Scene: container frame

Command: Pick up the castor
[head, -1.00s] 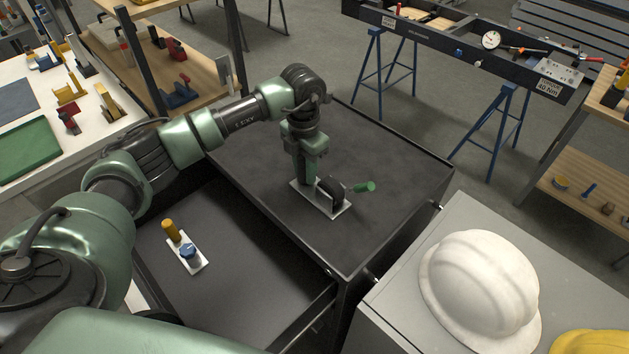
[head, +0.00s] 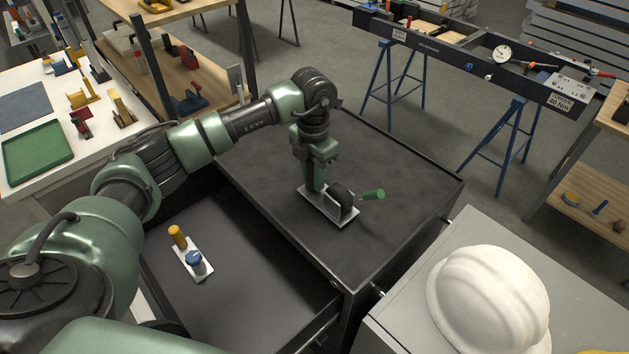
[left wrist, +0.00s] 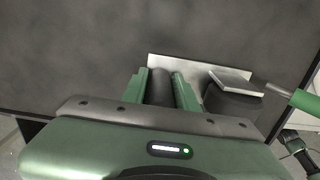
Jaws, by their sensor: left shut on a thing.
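The castor (head: 342,196) is over the dark cabinet top in the head view, a black wheel on a pale metal plate, with a green-handled part (head: 373,195) at its right side. My left gripper (head: 315,188) points down at the plate's left part. In the left wrist view its two green fingers (left wrist: 160,88) are closed around a dark upright cylinder that seems part of the castor. The pale plate (left wrist: 185,66) shows behind the fingers, and the green handle (left wrist: 305,101) at the right. My right gripper is not in view.
An open drawer (head: 250,285) left of the cabinet top (head: 400,180) holds a pale plate with a yellow post (head: 178,234) and blue knob (head: 194,259). A white helmet (head: 490,300) sits on a grey surface at right.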

